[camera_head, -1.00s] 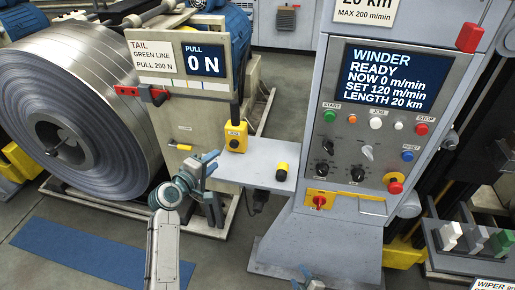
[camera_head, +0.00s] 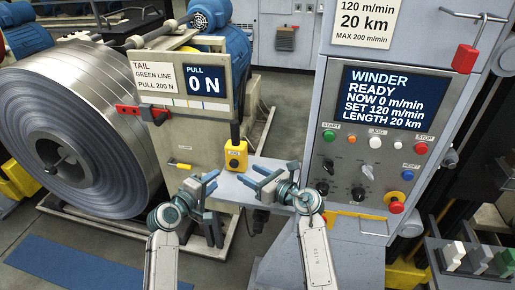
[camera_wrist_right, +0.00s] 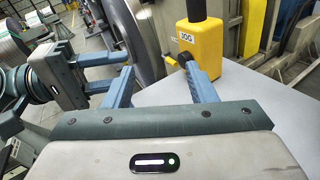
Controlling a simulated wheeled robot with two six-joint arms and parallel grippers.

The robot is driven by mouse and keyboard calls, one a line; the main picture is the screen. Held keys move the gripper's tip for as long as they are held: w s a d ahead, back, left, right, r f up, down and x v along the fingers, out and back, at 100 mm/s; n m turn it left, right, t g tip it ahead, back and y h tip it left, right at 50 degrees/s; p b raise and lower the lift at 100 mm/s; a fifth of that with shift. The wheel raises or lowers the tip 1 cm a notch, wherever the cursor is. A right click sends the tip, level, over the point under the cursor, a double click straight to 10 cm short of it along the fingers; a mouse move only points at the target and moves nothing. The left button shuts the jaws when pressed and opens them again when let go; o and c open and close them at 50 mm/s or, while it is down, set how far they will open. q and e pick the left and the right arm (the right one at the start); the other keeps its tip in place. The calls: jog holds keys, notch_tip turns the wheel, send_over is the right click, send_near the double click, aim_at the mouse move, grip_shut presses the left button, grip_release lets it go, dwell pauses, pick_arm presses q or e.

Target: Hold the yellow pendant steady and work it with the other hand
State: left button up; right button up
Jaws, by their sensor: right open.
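The yellow pendant (camera_head: 236,157), with a black upper stem, stands upright on the grey shelf (camera_head: 232,190). In the right wrist view the pendant (camera_wrist_right: 204,50) carries a JOG label, and a dark round part shows at its left side near one of my fingertips. My right gripper (camera_head: 250,178) is open and empty, just in front and to the right of the pendant; its fingers also show in the right wrist view (camera_wrist_right: 157,75). My left gripper (camera_head: 214,182) is open and empty, left of the pendant at the shelf's left end. Neither gripper touches the pendant visibly.
The winder panel (camera_head: 375,150) with its buttons and screen rises close on the right. Coloured blocks (camera_head: 478,258) sit in a rack at lower right.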

jog(key=t+h, duration=0.1)
jog(key=t, duration=0.1)
send_near(238, 135)
jog(key=x, duration=1.1)
jog(key=shift+w+a+r, duration=0.1)
jog(key=shift+w+r, duration=0.1)
grip_shut()
jog(key=shift+s+f, duration=0.1)
jog(key=shift+f, duration=0.05)
dwell(0.5)
